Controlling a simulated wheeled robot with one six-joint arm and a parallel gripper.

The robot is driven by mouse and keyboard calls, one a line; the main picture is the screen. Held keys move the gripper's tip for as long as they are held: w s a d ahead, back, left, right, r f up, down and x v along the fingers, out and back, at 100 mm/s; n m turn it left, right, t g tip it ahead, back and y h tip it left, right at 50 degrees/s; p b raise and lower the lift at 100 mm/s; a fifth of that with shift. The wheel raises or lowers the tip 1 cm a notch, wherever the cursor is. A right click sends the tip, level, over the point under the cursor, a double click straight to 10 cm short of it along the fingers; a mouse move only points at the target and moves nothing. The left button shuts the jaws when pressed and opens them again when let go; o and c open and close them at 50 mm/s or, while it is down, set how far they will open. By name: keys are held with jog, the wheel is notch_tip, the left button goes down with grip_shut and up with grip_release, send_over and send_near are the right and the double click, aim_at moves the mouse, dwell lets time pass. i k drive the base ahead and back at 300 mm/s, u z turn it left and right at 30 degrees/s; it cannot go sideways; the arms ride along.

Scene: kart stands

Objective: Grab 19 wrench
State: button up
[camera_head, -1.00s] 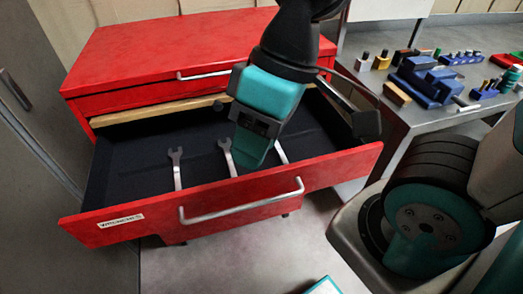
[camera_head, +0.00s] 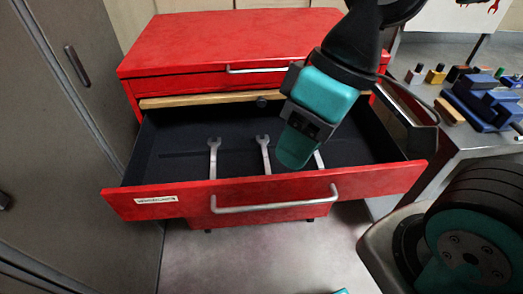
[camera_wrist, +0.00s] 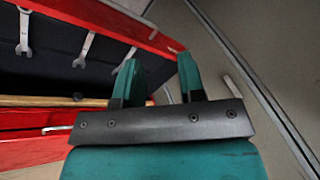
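Three silver open-ended wrenches stand in a row in the open red drawer: a left wrench (camera_head: 213,158), a middle wrench (camera_head: 264,154) and a right wrench (camera_head: 319,160), partly hidden behind my gripper. Their sizes cannot be read. My gripper (camera_head: 294,160) hangs over the drawer between the middle and right wrenches in the head view. In the wrist view my gripper (camera_wrist: 157,75) has its two teal fingers apart with nothing between them. The wrenches also show there, at the left (camera_wrist: 25,30), centre (camera_wrist: 83,49) and close to the left finger (camera_wrist: 126,58).
The drawer front (camera_head: 370,183) has a silver handle and a white label (camera_head: 156,200). The red cabinet top (camera_head: 220,40) is bare. A grey workbench with a blue vise (camera_head: 485,103) and small parts stands at right. A grey locker (camera_head: 60,130) stands at left.

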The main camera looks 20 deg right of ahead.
aim_at(214, 146)
jog(key=z, duration=0.45)
jog(key=k, duration=1)
jog(key=u, duration=0.6)
jog(key=i, duration=1.25)
jog(key=z, duration=0.05)
